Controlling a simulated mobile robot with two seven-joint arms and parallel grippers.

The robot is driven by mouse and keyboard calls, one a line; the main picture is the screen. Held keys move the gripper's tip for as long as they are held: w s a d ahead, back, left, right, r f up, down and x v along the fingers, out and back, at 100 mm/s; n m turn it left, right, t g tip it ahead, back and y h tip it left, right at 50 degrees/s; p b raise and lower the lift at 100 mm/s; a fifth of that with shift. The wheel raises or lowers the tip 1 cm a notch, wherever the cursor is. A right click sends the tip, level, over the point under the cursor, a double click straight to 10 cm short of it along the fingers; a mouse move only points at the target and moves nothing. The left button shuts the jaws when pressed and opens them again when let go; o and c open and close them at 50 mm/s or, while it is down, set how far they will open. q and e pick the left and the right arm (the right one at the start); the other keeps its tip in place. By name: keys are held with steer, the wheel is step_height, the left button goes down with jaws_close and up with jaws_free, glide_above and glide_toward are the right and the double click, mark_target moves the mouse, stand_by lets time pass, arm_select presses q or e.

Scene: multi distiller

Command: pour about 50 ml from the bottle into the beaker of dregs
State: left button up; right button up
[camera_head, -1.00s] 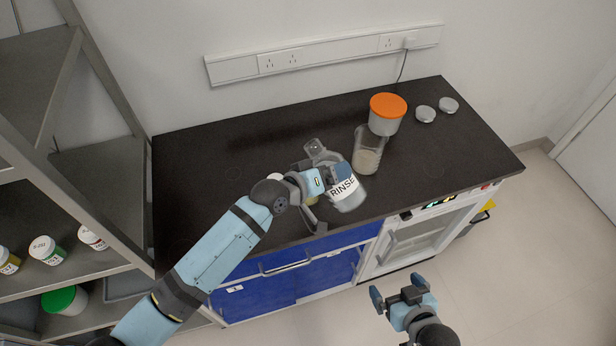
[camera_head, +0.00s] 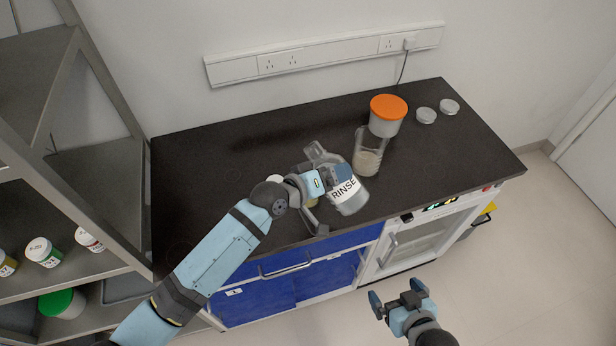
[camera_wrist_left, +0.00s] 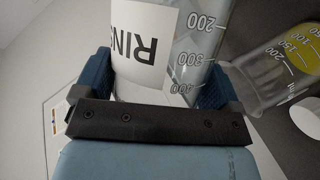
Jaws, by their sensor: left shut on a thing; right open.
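The bottle (camera_head: 347,194) is clear with a white RINSE label. My left gripper (camera_head: 328,180) is shut on it above the bench's front part; it looks tilted in the head view. In the left wrist view the bottle's label (camera_wrist_left: 143,45) shows between the fingers, partly hidden by the gripper. The beaker (camera_head: 368,153) of dregs stands on the bench just behind and right of the bottle, with cloudy beige contents low inside. I cannot tell whether any liquid is flowing. My right gripper (camera_head: 397,300) is open and empty, in front of the bench.
An orange-lidded tub (camera_head: 386,122) stands behind the beaker, with two silver discs (camera_head: 426,116) to its right. Another graduated glass (camera_wrist_left: 270,78) shows in the left wrist view, near something yellow. The black bench (camera_head: 215,165) is clear at left. A shelf rack (camera_head: 105,215) stands left.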

arm_select(q)
steer(key=shift+s+d+f+n+h+b, duration=0.1)
steer(key=shift+f+n+h+b, duration=0.2)
steer(key=shift+b, duration=0.45)
steer(key=shift+s+d+n+h+b, duration=0.1)
steer(key=shift+n+b, duration=0.3)
steer(key=shift+b, duration=0.3)
stand_by(1.2)
steer(key=shift+d+f+n+b, duration=0.15)
steer(key=shift+n+b, duration=0.15)
steer(key=shift+b, duration=0.3)
stand_by(0.5)
steer(key=shift+s+r+n+h+b, duration=0.1)
steer(key=shift+r+n+h+b, duration=0.2)
steer(key=shift+n+h+b, duration=0.4)
stand_by(1.8)
steer(key=shift+d+f+n+b, duration=0.1)
steer(key=shift+f+n+b, duration=0.4)
steer(key=shift+b, duration=0.4)
stand_by(0.8)
